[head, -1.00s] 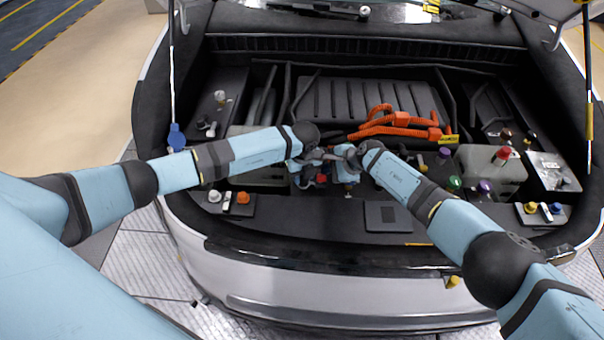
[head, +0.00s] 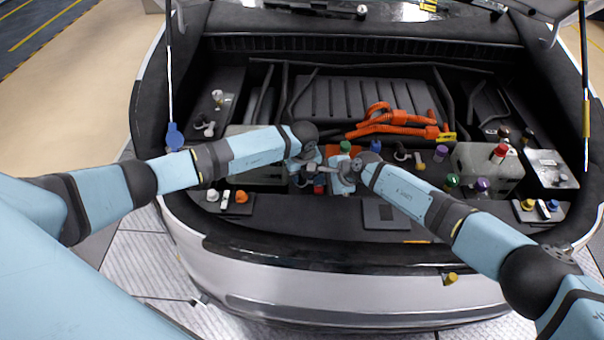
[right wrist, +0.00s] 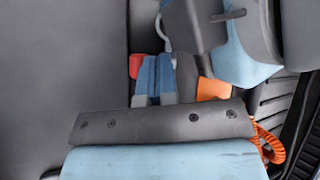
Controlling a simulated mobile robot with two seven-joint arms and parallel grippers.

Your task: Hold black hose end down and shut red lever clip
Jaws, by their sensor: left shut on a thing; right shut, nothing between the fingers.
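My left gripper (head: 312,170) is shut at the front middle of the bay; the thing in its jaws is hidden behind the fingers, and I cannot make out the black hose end. The red lever clip (head: 319,189) shows as a small red patch just below the two grippers. My right gripper (head: 328,178) is shut and empty, just right of the left one. In the right wrist view its blue fingers (right wrist: 155,78) lie together, with the red lever clip (right wrist: 135,66) just left of them. I cannot tell whether they touch it or whether it is shut.
Orange cables (head: 395,125) run behind the grippers. A green cap (head: 345,146) stands close behind the right gripper. A pale tank with a red cap (head: 499,153) is at the right. The front panel (head: 385,215) is flat and clear.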

